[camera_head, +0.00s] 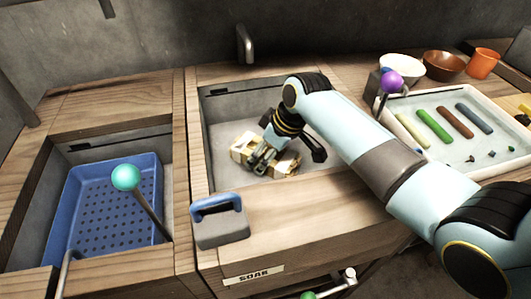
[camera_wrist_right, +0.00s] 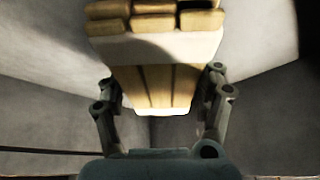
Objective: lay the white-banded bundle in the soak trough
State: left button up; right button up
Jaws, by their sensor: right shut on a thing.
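The white-banded bundle (camera_head: 279,167) is a stack of pale tan sticks with a white band. In the head view it lies low inside the grey soak trough (camera_head: 220,130), above the "SOAK" label. Whether it touches the trough floor I cannot tell. My right gripper (camera_head: 262,160) reaches down into the trough and is shut on the bundle, hiding its middle. In the right wrist view the bundle (camera_wrist_right: 165,85) sits between the two fingers, its white band (camera_wrist_right: 150,48) across it, with grey trough walls around. My left gripper is not in view.
A blue perforated basket (camera_head: 95,195) sits in the left basin. A blue-handled block (camera_head: 219,222) stands on the trough's front rim. A tap (camera_head: 245,45) rises behind. At right are a white tray (camera_head: 455,165) of coloured sticks, bowls (camera_head: 443,66) and an orange cup (camera_head: 483,64).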

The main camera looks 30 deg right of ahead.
jog(key=shift+f, duration=0.15)
jog(key=o, duration=1.3)
jog(key=p+v, duration=0.2)
jog(key=v, duration=1)
jog(key=shift+p, duration=0.35)
jog(key=shift+r, duration=0.2)
